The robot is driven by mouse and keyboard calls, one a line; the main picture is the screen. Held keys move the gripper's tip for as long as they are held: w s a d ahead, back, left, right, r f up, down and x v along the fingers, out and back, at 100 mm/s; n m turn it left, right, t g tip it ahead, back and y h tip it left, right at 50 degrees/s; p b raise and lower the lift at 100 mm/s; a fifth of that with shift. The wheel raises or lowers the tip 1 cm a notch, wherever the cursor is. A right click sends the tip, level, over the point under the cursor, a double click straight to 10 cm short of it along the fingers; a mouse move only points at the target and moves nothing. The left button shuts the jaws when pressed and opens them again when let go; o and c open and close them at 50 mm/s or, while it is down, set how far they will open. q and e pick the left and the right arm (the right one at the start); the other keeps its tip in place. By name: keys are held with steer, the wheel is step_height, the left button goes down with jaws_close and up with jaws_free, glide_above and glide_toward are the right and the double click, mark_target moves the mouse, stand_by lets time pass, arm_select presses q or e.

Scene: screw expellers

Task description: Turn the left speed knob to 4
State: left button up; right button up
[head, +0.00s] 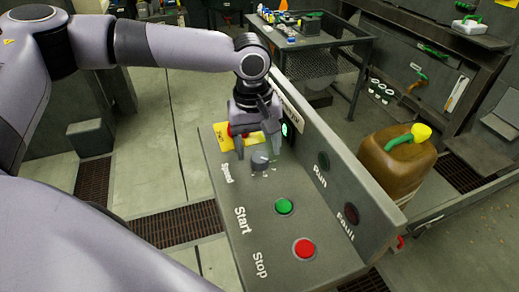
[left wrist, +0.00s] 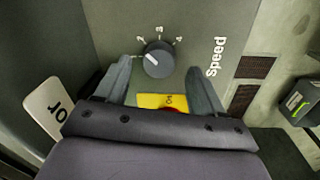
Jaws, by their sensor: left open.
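The speed knob (head: 260,161) is a dark grey dial on the sloped panel beside the word "Speed". In the left wrist view the knob (left wrist: 157,59) has a pale pointer line aimed to the upper left, and small marks around its upper side too small to read surely. My left gripper (head: 257,147) is open over the panel, just behind the knob in the head view. In the left wrist view its fingers (left wrist: 160,75) stand apart on either side below the knob, with nothing between them gripped. My right gripper is not in view.
The control panel (head: 228,185) also has a green Start button (head: 284,206), a red Stop button (head: 303,249) and a yellow plate (head: 224,136) with a red button near the gripper. A brown jug (head: 395,165) stands behind the panel's upright back. Workbench (head: 310,42) is farther back.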

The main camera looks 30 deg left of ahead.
arm_select(q)
steer(key=shift+w+f, duration=0.1)
steer(key=shift+f, duration=1)
steer(key=shift+d, duration=0.1)
steer(key=c, duration=1.1)
steer(key=shift+o, duration=0.2)
steer(key=shift+m, duration=0.4)
steer(key=m, duration=0.3)
steer(key=shift+m, duration=0.4)
steer(key=m, duration=0.4)
steer(key=shift+w+g, duration=0.1)
steer(key=shift+g, duration=0.2)
steer(key=m, duration=0.5)
steer(key=shift+d, duration=0.1)
steer(key=m, duration=0.4)
steer(key=shift+m, duration=0.3)
